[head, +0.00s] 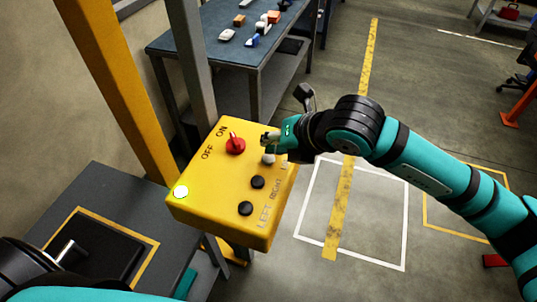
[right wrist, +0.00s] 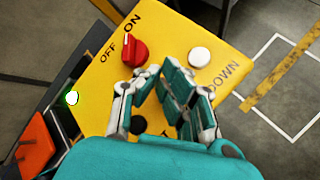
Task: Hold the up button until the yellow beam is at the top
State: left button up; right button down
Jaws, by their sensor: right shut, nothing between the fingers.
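The yellow control box (head: 215,185) carries a row of buttons. A pale button (head: 268,158) shows just below my right gripper (head: 268,142); from its place after the RIGHT button, it looks like the up button, its label mostly hidden. My right gripper is shut and empty over that part of the row; I cannot tell whether it presses. In the right wrist view the fingers (right wrist: 160,78) hide this button, and the white DOWN button (right wrist: 200,57) shows beyond them. A thick yellow post (head: 115,85) stands behind; I cannot tell whether a yellow beam is in view.
The box has a red OFF/ON switch (head: 235,145), a lit green lamp (head: 180,192) and black buttons marked LEFT (head: 245,208) and RIGHT (head: 258,182). A grey post (head: 193,60) rises behind it. A blue-topped table (head: 190,42) with small parts stands at the back.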

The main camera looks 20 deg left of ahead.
jog(key=shift+r, duration=0.25)
jog(key=shift+r+p, duration=0.75)
jog(key=shift+r, duration=1.65)
